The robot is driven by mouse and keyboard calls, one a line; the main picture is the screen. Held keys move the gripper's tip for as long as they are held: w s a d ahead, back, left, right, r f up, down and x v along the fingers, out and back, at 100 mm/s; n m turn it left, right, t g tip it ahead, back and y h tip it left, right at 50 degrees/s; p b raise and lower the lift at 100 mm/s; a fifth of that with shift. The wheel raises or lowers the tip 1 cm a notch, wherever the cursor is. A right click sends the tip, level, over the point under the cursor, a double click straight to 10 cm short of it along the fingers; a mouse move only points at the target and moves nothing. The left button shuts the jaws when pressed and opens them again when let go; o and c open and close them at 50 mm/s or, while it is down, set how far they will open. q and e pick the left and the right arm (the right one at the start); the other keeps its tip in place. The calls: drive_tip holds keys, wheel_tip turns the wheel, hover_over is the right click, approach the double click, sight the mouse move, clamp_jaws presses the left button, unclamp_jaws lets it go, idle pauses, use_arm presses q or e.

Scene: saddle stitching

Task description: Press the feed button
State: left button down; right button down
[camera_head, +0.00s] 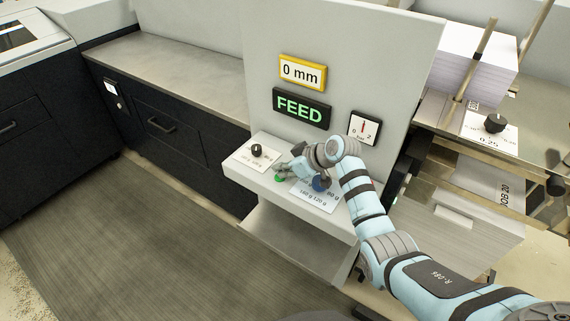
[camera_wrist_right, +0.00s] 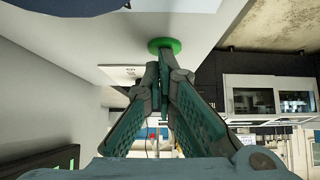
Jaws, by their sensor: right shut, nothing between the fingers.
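The green round feed button (camera_head: 279,178) sits on the small light shelf of the grey machine, and it also shows in the right wrist view (camera_wrist_right: 164,43). My right gripper (camera_head: 283,171) is shut and empty, with its fingertips (camera_wrist_right: 165,58) right at the button and partly covering it. I cannot tell whether they touch or press it. A FEED sign (camera_head: 302,107) with green letters is on the panel above the shelf. My left gripper is not in view.
A black knob (camera_head: 256,150) stands left of the button. A 0 mm display (camera_head: 302,72) and a gauge (camera_head: 364,128) are on the panel. A paper stack (camera_head: 470,60) stands at the right.

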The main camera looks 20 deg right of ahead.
wheel_tip(320, 180, up, 5)
drive_tip(key=p, duration=0.6)
drive_tip(key=b+v, duration=0.1)
drive_tip(key=v, duration=0.8)
drive_tip(key=shift+s+d, duration=0.2)
drive_tip(key=shift+d, duration=0.05)
